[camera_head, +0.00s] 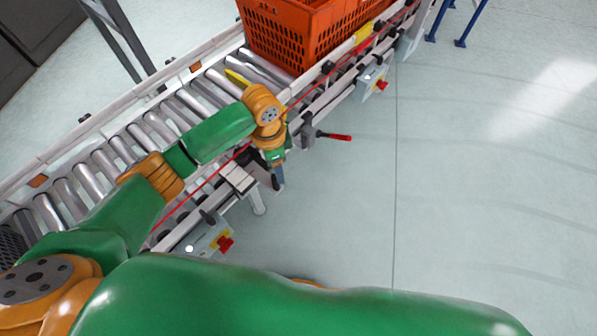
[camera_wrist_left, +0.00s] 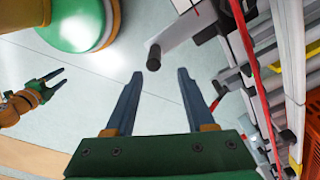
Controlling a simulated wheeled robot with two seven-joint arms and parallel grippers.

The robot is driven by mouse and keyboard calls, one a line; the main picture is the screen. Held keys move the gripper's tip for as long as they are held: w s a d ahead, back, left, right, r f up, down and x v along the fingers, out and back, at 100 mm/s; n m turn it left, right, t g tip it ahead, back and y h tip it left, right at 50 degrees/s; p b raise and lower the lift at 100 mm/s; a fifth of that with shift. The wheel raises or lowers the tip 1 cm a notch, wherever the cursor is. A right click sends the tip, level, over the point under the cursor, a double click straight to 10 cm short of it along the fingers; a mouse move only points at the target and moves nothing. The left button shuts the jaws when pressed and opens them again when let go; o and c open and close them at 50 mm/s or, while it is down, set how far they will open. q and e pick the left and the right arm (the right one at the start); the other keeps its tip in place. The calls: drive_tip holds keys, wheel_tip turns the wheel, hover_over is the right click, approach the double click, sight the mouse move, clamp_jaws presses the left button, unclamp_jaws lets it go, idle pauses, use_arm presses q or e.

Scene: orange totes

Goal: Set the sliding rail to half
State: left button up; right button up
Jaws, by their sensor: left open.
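The conveyor's side (camera_head: 300,108) carries pale rails and fittings along its front edge; which part is the sliding rail I cannot tell for sure. In the left wrist view a grey bar with a black cylindrical end (camera_wrist_left: 153,58) sticks out from this side. My left gripper (camera_head: 277,180) hangs at the conveyor's front edge. Its two fingers (camera_wrist_left: 159,73) are apart and empty, with the black end just beyond the gap between the tips. My right gripper (camera_wrist_left: 62,77) shows small at the left of the wrist view with its fingers apart. It is hidden in the head view.
An orange tote (camera_head: 300,40) stands on the rollers (camera_head: 90,175) at the far end. A red-handled lever (camera_head: 335,136) juts from the front edge right of my left gripper. Boxes with red buttons (camera_head: 225,243) hang along this side. The pale floor (camera_head: 450,180) is clear.

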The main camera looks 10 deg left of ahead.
sight(276, 181)
use_arm(q)
drive_tip(key=shift+s+a+m, duration=0.2)
drive_tip(key=shift+s+m, duration=0.2)
drive_tip(key=shift+s, duration=0.15)
wheel_tip(276, 181, down, 5)
drive_tip(key=shift+r+b, duration=0.1)
drive_tip(key=shift+b, duration=0.7)
drive_tip(key=shift+f, duration=0.35)
clamp_jaws()
